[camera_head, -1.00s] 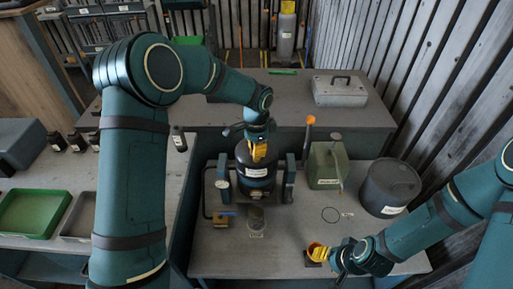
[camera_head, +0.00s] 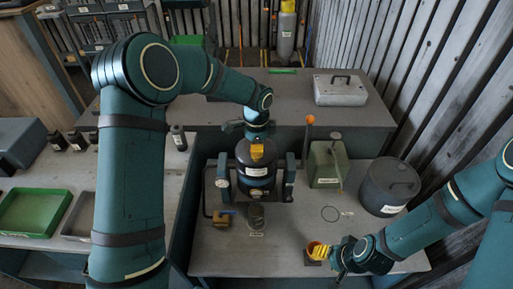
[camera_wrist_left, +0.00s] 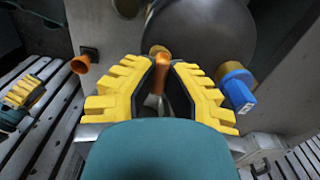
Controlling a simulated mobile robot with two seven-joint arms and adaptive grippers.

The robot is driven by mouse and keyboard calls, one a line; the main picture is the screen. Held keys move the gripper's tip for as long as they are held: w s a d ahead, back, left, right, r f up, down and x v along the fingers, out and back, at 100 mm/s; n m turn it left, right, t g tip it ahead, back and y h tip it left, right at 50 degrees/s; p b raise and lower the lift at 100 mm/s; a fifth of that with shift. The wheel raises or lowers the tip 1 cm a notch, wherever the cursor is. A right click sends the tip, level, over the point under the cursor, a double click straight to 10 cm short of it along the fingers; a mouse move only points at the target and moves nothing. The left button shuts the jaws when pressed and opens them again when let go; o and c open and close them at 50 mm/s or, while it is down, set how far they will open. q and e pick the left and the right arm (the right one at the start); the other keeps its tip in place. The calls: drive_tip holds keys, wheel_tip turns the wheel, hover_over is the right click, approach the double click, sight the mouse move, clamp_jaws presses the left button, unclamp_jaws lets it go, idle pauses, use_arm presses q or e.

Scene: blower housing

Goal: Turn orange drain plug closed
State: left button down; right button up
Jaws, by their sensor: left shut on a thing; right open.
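The dark round housing (camera_head: 255,178) stands upright on the bench, with white labels on its front. My left gripper (camera_head: 257,153) reaches over it from behind; its yellow fingers show above the housing top. In the left wrist view, the yellow fingers of my left gripper (camera_wrist_left: 163,85) are closed in on an orange plug (camera_wrist_left: 159,54) with a narrow stem between them. The head view hides the plug behind the housing and gripper. My right gripper (camera_head: 321,251) is open, low over the right front of the bench, next to a small orange cup-like part.
A blue-handled brass valve (camera_head: 226,212) and a glass jar (camera_head: 256,216) are at the housing's front. A lever with an orange knob (camera_head: 310,119), a green can (camera_head: 328,165) and a dark drum (camera_head: 390,187) stand to the right. The bench between jar and drum is mostly clear.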

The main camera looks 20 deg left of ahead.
use_arm(q)
drive_tip(key=c, duration=1)
unclamp_jaws()
wheel_tip(320, 180, up, 12)
drive_tip(key=shift+f, duration=0.1)
